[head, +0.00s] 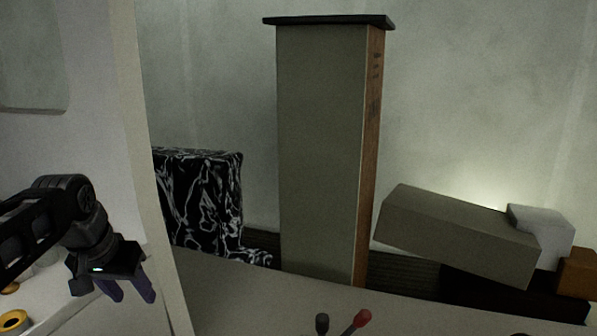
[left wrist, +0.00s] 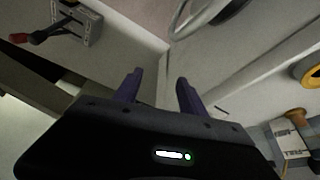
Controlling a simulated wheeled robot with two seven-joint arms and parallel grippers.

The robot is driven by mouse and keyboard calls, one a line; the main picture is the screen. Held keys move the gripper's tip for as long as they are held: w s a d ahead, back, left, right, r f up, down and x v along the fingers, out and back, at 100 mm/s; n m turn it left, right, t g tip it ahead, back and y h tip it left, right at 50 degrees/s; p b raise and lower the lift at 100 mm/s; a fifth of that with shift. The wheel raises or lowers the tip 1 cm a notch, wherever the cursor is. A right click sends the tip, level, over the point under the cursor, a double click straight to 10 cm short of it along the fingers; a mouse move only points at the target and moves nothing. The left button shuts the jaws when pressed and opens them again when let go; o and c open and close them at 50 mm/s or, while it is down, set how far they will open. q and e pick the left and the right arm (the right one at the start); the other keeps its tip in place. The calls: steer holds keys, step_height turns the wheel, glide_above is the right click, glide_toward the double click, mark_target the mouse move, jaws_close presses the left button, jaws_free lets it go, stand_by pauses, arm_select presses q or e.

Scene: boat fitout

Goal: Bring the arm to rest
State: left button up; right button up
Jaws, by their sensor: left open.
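My left arm comes in from the left in the head view. My left gripper (head: 127,291) hangs low at the left, pointing down, with its two purple fingers apart. In the left wrist view the same gripper (left wrist: 160,92) shows both fingers spread with nothing between them. Below the fingertips lie pale surfaces and a corner edge. My right gripper is not in view.
A white upright panel (head: 150,170) stands right beside my left gripper. Red and black levers (head: 362,317) rise from the console at the bottom. A yellow ring (head: 14,320) lies at lower left. A tall grey cabinet (head: 320,150) and a marbled black block (head: 200,200) stand behind.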

arm_select(q)
steer(key=w+d+f+g+h, duration=0.1)
steer(key=d+f, duration=0.4)
steer(key=f, duration=0.5)
steer(key=d+f+h, duration=0.1)
steer(key=d+f, duration=0.3)
steer(key=f, duration=0.5)
steer(key=w+d+f+g+h, duration=0.1)
steer(key=d+f, duration=0.4)
steer(key=f, duration=0.5)
steer(key=s+d+f, duration=0.4)
steer(key=s+f, duration=0.2)
steer(key=f, duration=0.1)
steer(key=s+d+f, duration=0.4)
steer(key=s+f, duration=0.1)
steer(key=f, duration=0.3)
steer(key=s+d+f, duration=0.1)
steer(key=s+f, duration=0.2)
steer(key=s, duration=0.3)
steer(key=s+d+f+n+g+h, duration=0.1)
steer(key=s+d+f, duration=0.1)
steer(key=s, duration=0.5)
steer(key=shift+s+d+f+g, duration=0.25)
steer(key=shift+d+f+g, duration=0.05)
steer(key=shift+f, duration=0.4)
steer(key=shift+c, duration=0.2)
